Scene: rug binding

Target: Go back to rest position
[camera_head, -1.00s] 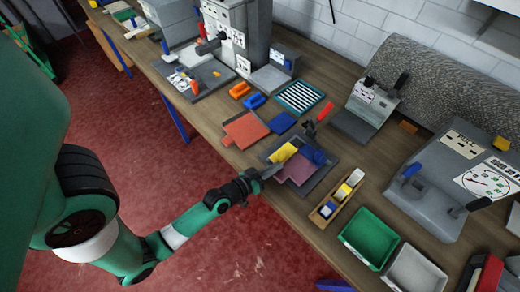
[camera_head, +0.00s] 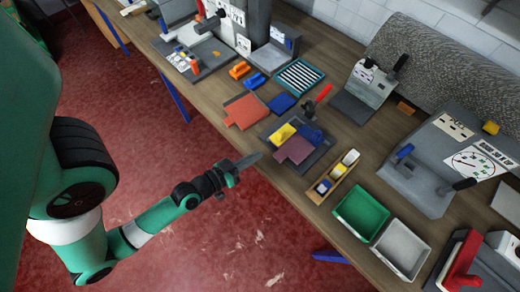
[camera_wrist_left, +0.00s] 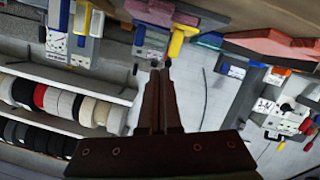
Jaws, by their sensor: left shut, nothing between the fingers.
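My left gripper (camera_head: 246,162) is shut and empty. In the head view it hangs over the red floor in front of the bench edge, apart from everything on the bench. In the left wrist view my gripper's fingers (camera_wrist_left: 165,98) are together with nothing between them. My right gripper is in none of the views.
The wooden bench (camera_head: 232,139) runs diagonally. Near the gripper it bears a dark fixture board (camera_head: 322,154) with coloured pieces, a parts rack (camera_head: 322,190), a green bin (camera_head: 361,213) and a white bin (camera_head: 402,250). The red floor (camera_head: 180,245) in front is clear.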

